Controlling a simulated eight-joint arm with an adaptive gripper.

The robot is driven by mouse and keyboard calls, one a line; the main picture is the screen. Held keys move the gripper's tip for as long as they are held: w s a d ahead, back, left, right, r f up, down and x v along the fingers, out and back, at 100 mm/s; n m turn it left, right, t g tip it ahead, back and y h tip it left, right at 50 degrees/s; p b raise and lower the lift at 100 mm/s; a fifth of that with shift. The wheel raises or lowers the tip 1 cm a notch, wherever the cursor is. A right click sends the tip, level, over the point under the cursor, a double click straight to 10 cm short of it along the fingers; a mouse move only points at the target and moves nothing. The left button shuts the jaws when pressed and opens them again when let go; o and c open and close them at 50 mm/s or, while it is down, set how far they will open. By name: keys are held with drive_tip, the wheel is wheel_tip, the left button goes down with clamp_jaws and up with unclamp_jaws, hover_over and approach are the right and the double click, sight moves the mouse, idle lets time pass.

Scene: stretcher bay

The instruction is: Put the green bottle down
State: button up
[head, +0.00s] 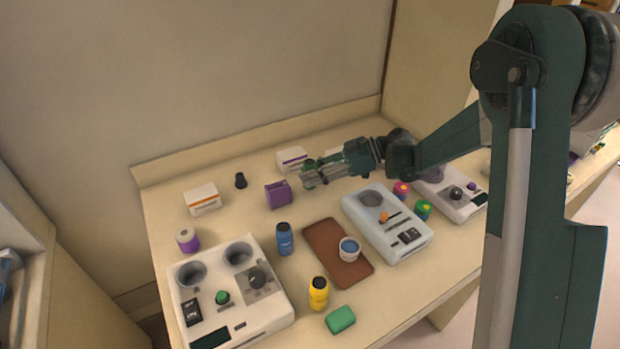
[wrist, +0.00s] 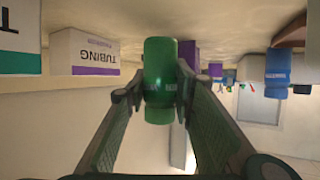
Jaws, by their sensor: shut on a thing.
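My gripper (wrist: 160,88) is shut on the green bottle (wrist: 160,75), with one finger on each side of it in the wrist view. The wrist view is upside down, with the tabletop along its upper part. In the head view my gripper (head: 310,174) is over the back part of the table, right of a purple box (head: 278,194). The bottle is small and hard to make out there. I cannot tell whether its base touches the table.
A white tubing box (wrist: 85,50) stands close by; white boxes also stand at the back (head: 291,158) and left (head: 202,199). In front are a blue bottle (head: 284,239), a brown mat (head: 325,240) bearing a cup, and a white device (head: 372,215). Some bare table lies left of the purple box.

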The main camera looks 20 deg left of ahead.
drive_tip(key=shift+f, duration=0.85)
drive_tip(key=shift+f, duration=0.1)
drive_tip(key=o, duration=1)
drive_tip(key=shift+c, duration=0.2)
drive_tip(key=p+v, duration=0.1)
drive_tip(key=v, duration=1.1)
drive_tip(key=shift+p, duration=0.4)
